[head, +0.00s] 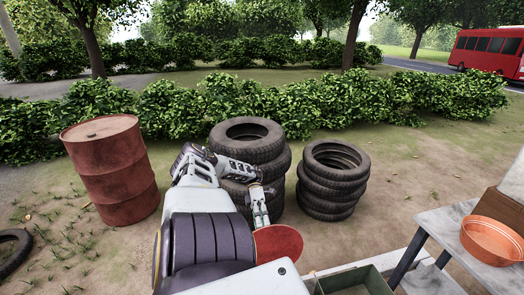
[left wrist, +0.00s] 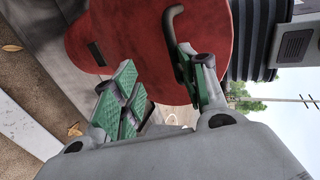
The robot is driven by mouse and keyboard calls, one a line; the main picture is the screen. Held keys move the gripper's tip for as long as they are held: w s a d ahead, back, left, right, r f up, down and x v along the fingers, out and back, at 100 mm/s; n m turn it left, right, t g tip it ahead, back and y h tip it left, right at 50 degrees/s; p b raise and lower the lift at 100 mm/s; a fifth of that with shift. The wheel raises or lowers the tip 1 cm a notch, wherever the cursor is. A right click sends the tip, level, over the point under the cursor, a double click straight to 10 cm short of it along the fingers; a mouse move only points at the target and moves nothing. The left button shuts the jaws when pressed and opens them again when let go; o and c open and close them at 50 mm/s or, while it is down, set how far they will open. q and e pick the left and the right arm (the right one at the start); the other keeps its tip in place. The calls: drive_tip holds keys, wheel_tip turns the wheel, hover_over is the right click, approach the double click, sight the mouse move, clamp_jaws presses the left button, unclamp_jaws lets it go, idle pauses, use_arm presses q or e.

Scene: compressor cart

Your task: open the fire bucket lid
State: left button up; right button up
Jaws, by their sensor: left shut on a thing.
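The red fire bucket lid (head: 280,243) shows in the head view as a round disc just beyond a white part in the foreground, which hides its near side. It fills the top middle of the left wrist view (left wrist: 140,30), with a dark bent handle (left wrist: 174,42) on its face. My left gripper (head: 262,218) is at the lid's far left edge in the head view. In the left wrist view its green-padded fingers (left wrist: 165,82) are at the handle's lower end, shut on the handle. The bucket body is hidden. My right gripper is not in view.
Two tyre stacks stand beyond my left arm, one behind it (head: 250,135) and one to its right (head: 333,185). A rusty drum (head: 112,170) stands at left. At right are a grey table (head: 450,225) with an orange bowl (head: 494,240) and a green box (head: 350,283).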

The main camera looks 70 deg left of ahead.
use_arm(q)
wheel_tip(320, 180, up, 9)
drive_tip(key=shift+r, duration=0.2)
idle(1.6)
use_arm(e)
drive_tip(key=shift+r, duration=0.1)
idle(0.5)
use_arm(q)
wheel_tip(320, 180, up, 9)
drive_tip(key=p, duration=0.9)
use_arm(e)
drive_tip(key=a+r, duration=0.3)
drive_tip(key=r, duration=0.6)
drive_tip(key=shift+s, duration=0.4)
use_arm(q)
drive_tip(key=shift+r, duration=0.2)
